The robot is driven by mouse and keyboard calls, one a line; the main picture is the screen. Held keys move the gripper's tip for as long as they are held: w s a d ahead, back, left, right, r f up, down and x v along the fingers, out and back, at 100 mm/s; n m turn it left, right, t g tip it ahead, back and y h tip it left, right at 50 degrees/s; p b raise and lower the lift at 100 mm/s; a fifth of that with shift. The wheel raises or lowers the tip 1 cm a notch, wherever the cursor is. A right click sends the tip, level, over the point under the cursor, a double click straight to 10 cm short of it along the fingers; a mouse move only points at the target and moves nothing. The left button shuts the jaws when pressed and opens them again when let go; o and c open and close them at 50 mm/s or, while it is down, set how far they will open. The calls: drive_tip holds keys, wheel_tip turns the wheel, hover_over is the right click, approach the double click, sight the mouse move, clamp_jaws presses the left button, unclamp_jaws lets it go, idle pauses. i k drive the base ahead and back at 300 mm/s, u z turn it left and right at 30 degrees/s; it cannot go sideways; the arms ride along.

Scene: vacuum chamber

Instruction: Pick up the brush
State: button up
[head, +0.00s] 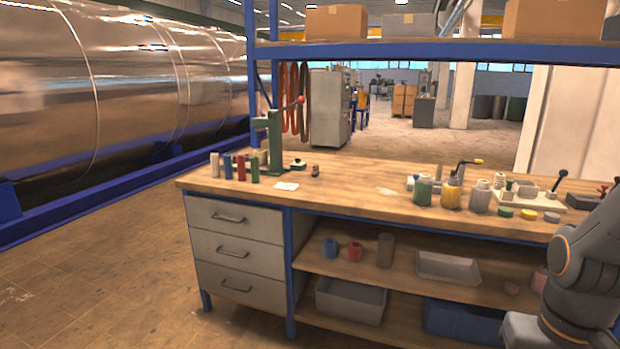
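I cannot make out a brush for certain in the head view. A wooden workbench (345,186) with blue legs stands ahead, and several small items are on its top. A small pale item (387,191) lies flat near the middle of the top, too small to identify. My grey arm shows at the lower right and covers the bench's right end. My gripper is outside the picture.
A green press (275,145), coloured cylinders (240,168) and a white card (286,186) are on the bench's left. Jars (452,193) and a white tray (530,198) are on its right. Boxes (336,22) sit on the overhead shelf. Floor (100,270) at left is clear.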

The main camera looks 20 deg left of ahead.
sight(315, 172)
drive_tip(key=u, duration=0.7)
drive_tip(key=i, duration=0.3)
drive_tip(key=u, duration=1)
drive_tip(key=i, duration=1.3)
drive_tip(key=z, duration=0.4)
drive_tip(key=i, duration=0.75)
drive_tip(key=z, duration=0.7)
